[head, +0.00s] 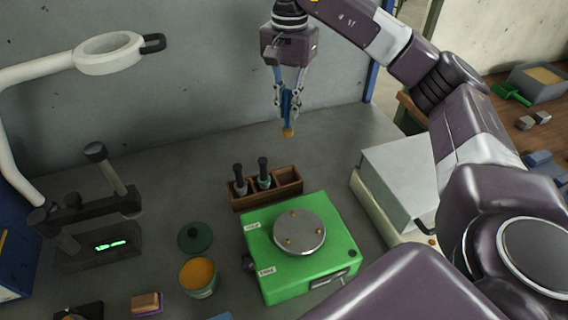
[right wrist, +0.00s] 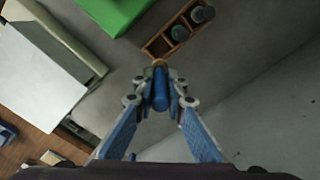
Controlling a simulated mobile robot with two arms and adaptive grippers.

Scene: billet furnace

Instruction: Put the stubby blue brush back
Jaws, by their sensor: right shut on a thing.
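My right gripper (head: 289,98) is shut on the stubby blue brush (head: 288,131). It holds the brush upright with the tan tip down, in the air above the back of the bench. In the right wrist view the blue brush (right wrist: 160,92) sits between the fingertips (right wrist: 160,100). A wooden rack (head: 285,184) with compartments stands below, in front of the gripper. Two dark-handled tools (head: 240,180) stand in its left and middle compartments, and the right compartment looks empty. The rack also shows in the right wrist view (right wrist: 158,46). My left gripper is not in view.
A green machine (head: 268,268) with a round metal plate stands right in front of the rack. A tin of orange paste (head: 198,276) and a dark lid (head: 195,237) lie to its left. A pale box (head: 396,180) stands to the right. The bench behind the rack is clear.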

